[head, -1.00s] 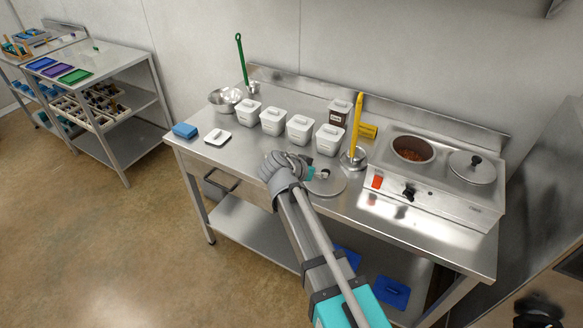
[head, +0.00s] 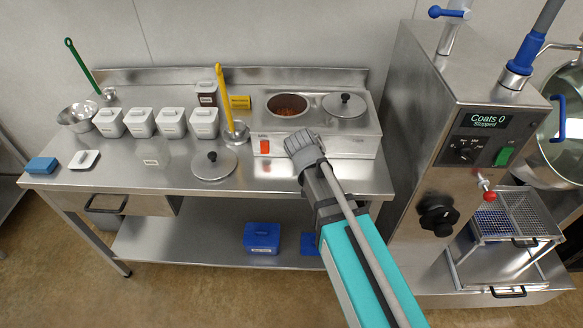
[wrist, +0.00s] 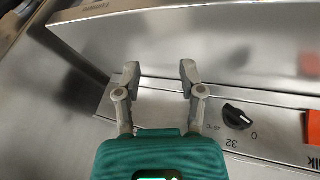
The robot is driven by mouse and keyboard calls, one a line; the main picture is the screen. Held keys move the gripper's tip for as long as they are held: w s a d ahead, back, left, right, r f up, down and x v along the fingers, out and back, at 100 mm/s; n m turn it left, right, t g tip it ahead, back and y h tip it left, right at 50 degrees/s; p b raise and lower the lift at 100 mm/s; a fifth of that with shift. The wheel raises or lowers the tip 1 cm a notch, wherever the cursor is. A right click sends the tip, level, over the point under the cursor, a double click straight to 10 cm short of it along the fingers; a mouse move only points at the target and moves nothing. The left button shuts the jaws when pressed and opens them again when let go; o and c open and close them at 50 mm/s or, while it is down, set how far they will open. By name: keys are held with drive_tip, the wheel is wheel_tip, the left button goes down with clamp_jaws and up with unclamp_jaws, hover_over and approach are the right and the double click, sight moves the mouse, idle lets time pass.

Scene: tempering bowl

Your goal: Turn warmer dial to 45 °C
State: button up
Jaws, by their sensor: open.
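The warmer (head: 345,147) is a steel box at the right end of the bench, with an open well and a lidded well. Its black dial (wrist: 238,115) shows in the wrist view, with the marks 0, 32 and 45 °C printed beside it. A pale line on the dial seems to point toward 0. My gripper (wrist: 160,72) is open and empty, its fingers to the left of the dial in the wrist view and apart from it. In the head view my gripper (head: 302,142) is in front of the warmer's front panel and hides the dial.
An orange-red switch (head: 265,147) is on the warmer's front, left of my gripper. A loose lid (head: 214,165) and a yellow-handled ladle (head: 228,100) are to the left. A tall steel machine (head: 440,130) stands close on the right.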

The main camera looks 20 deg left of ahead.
drive_tip(key=d+f, duration=0.1)
drive_tip(key=d, duration=0.3)
drive_tip(key=s+d+f+g+b, duration=0.1)
drive_tip(key=d, duration=0.3)
drive_tip(key=d+f+g, duration=0.1)
drive_tip(key=d, duration=0.3)
drive_tip(key=shift+s+d+f+y+b, duration=0.1)
drive_tip(key=shift+s+d+y+b, duration=0.1)
drive_tip(key=shift+s+y+b, duration=0.15)
drive_tip(key=s+d+f+g+y+b, duration=0.1)
drive_tip(key=s+d, duration=0.1)
drive_tip(key=d, duration=0.4)
drive_tip(key=s+d+f+g+y+b, duration=0.1)
drive_tip(key=s+d, duration=0.2)
drive_tip(key=d, duration=0.3)
drive_tip(key=shift+d+f+y, duration=0.35)
drive_tip(key=shift+d+f, duration=0.05)
drive_tip(key=shift+s+a, duration=0.1)
